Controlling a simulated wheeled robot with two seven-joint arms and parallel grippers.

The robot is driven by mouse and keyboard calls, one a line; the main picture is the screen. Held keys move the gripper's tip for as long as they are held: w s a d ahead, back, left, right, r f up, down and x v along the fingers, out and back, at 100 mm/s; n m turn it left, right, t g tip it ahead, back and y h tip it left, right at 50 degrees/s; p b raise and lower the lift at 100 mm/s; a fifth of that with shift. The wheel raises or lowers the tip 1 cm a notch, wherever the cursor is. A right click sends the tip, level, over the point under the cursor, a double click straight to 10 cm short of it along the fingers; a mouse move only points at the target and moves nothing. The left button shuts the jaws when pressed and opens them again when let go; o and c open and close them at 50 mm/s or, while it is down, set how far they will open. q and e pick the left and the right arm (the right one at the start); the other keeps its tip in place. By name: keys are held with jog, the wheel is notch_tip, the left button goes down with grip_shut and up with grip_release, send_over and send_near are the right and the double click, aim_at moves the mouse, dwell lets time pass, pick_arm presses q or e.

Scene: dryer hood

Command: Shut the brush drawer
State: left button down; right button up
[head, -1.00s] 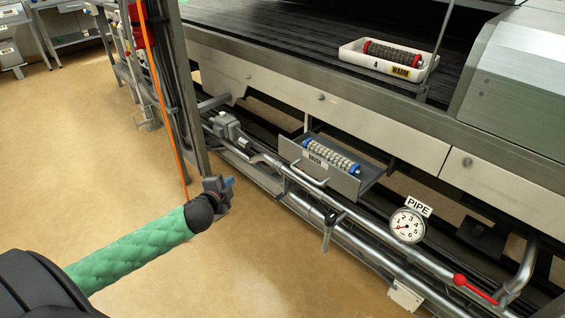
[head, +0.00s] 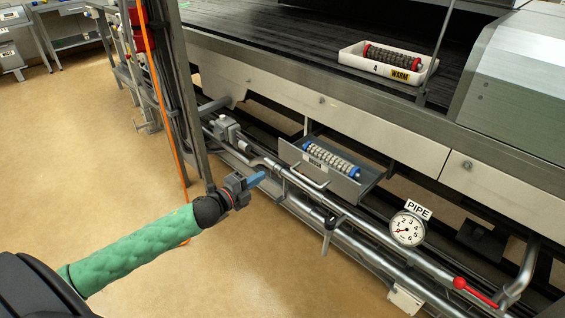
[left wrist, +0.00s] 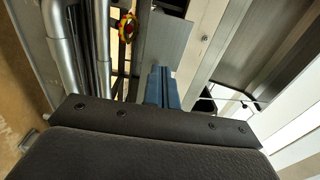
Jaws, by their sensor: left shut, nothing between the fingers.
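The brush drawer (head: 347,187) is a grey metal tray below the machine's beige panels, standing pulled out. It has a bar handle (head: 308,178) and a label on its front. A pale bristled roller with blue ends (head: 331,159) lies in it. My left gripper (head: 262,177) is in front of the drawer and to its left, apart from the handle in the picture. Its blue fingers are shut and empty; they also show in the left wrist view (left wrist: 160,88). A grey panel lies beyond them there; I cannot tell if it is the drawer. My right gripper is not in view.
Metal pipes (head: 345,215) run along the front below the drawer, with a gauge (head: 408,228) marked PIPE and a red lever (head: 474,291). A white tray (head: 352,57) marked WARM holds a dark roller on the belt. An upright post with an orange cable (head: 160,90) stands left. The floor in front is clear.

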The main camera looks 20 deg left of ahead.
aim_at(316, 139)
pick_arm(q)
jog(key=shift+p+x, duration=0.5)
jog(key=shift+x, duration=5)
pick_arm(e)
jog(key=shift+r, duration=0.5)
pick_arm(q)
jog(key=shift+w, duration=0.1)
